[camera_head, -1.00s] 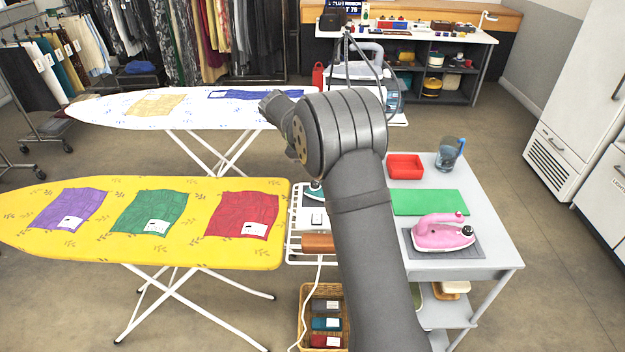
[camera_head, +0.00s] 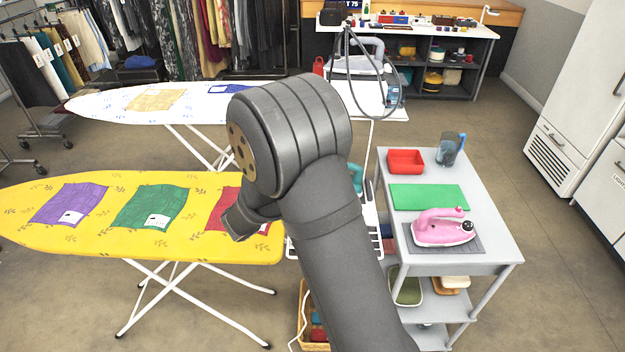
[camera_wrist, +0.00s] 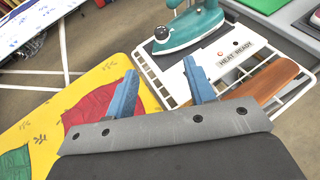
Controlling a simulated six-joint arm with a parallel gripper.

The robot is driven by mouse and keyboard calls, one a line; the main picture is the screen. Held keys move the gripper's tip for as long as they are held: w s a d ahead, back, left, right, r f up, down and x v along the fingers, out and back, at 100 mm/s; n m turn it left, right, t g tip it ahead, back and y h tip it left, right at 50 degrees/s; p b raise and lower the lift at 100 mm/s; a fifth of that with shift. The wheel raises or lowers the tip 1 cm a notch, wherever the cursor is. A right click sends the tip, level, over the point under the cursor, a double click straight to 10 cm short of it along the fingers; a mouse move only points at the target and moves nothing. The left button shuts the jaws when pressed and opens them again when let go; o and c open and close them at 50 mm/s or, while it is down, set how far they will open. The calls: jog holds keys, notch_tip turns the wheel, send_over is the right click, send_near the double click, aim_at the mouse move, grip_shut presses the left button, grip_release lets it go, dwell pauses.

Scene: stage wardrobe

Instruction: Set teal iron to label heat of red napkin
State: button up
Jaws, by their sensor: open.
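The teal iron (camera_wrist: 190,30) rests on the white rack (camera_wrist: 165,80) in the wrist view, with its black knob toward the left. In the head view only a bit of the teal iron (camera_head: 356,178) shows beside my arm. The red napkin (camera_wrist: 97,108) lies on the yellow ironing board (camera_wrist: 25,116), left of my gripper. In the head view the red napkin (camera_head: 228,197) is partly hidden by my arm, and its white label is mostly covered. My gripper (camera_wrist: 163,86) is open and empty, its blue fingers near the rack and board edge. The fingers do not show in the head view.
A "HEAT READY" panel (camera_wrist: 228,55) and a brown wooden piece (camera_wrist: 265,84) sit on the rack. Purple (camera_head: 70,205) and green (camera_head: 148,207) napkins lie on the board. A grey cart (camera_head: 480,200) on the right holds a pink iron (camera_head: 440,232).

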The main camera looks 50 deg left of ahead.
jog(key=x, duration=1.5)
jog(key=shift+w+a+f, duration=0.1)
jog(key=shift+w+f, duration=0.05)
jog(key=shift+w, duration=0.2)
jog(key=c, duration=1)
